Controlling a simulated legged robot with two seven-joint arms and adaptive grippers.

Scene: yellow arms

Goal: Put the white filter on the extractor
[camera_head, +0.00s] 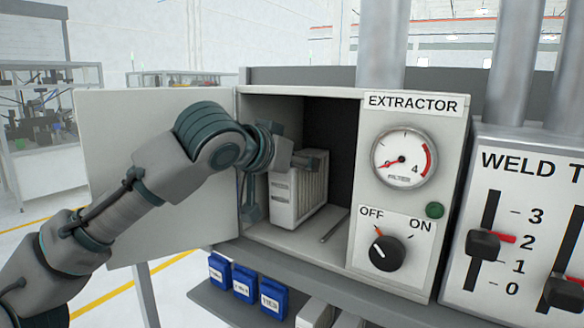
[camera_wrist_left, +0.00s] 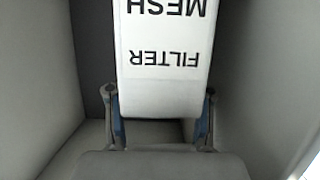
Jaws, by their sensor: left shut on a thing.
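The extractor (camera_head: 452,135) is a grey cabinet with its door (camera_head: 110,130) swung open to the left. The white filter (camera_head: 312,185), boxy with slatted sides, is upright inside the open compartment, at or just above its floor. In the left wrist view the filter (camera_wrist_left: 165,50) shows upside-down "MESH FILTER" lettering. My left gripper (camera_head: 278,178) reaches into the compartment from the left and is shut on the filter. Its fingers (camera_wrist_left: 160,112) lie on either side of the filter in the left wrist view. The filter's underside is hard to judge. My right gripper is not in view.
A thin rail (camera_head: 335,228) lies on the compartment floor right of the filter. The extractor's panel has a gauge (camera_head: 404,158), a green light (camera_head: 434,210) and a knob (camera_head: 386,253) pointing toward OFF. Blue boxes (camera_head: 243,283) stand on a lower shelf. A weld panel (camera_head: 530,220) is at right.

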